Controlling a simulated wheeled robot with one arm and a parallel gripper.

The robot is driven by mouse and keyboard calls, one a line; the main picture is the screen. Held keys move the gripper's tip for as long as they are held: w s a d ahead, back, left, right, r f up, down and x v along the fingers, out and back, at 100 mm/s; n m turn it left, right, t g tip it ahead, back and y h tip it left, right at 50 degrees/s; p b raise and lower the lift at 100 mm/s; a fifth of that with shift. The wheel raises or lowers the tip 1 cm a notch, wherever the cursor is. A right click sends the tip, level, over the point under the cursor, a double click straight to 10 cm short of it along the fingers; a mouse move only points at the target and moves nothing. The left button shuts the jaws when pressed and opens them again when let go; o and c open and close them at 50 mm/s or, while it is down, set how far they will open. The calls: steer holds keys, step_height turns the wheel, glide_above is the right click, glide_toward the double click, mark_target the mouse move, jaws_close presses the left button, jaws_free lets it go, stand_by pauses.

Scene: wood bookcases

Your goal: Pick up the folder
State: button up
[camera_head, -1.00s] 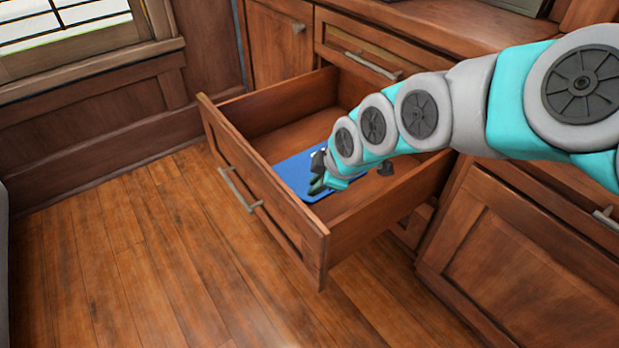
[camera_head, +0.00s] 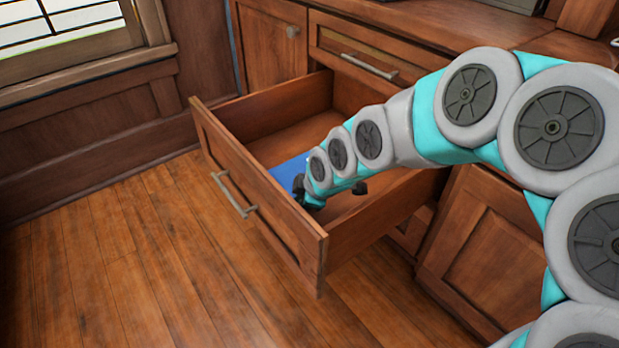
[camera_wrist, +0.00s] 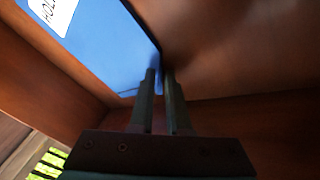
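The blue folder (camera_head: 288,168) lies in the open wooden drawer (camera_head: 262,213), partly hidden by my arm. In the wrist view the folder (camera_wrist: 100,45) fills the upper left and shows a white label with dark letters. My gripper (camera_head: 300,192) is down inside the drawer at the folder's near end. In the wrist view the two dark fingers of my gripper (camera_wrist: 160,73) stand close together, with their tips at the folder's edge. A narrow gap shows between them. I cannot tell whether the folder is pinched there.
The drawer's front panel and right side wall (camera_head: 375,213) stand close around my gripper. Cabinet doors (camera_head: 490,240) and a wooden counter (camera_head: 450,25) lie behind and to the right. The wooden floor (camera_head: 110,260) at left is clear.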

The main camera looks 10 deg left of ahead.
steer(key=shift+c, duration=0.2)
jaws_close()
steer(key=shift+r, duration=0.2)
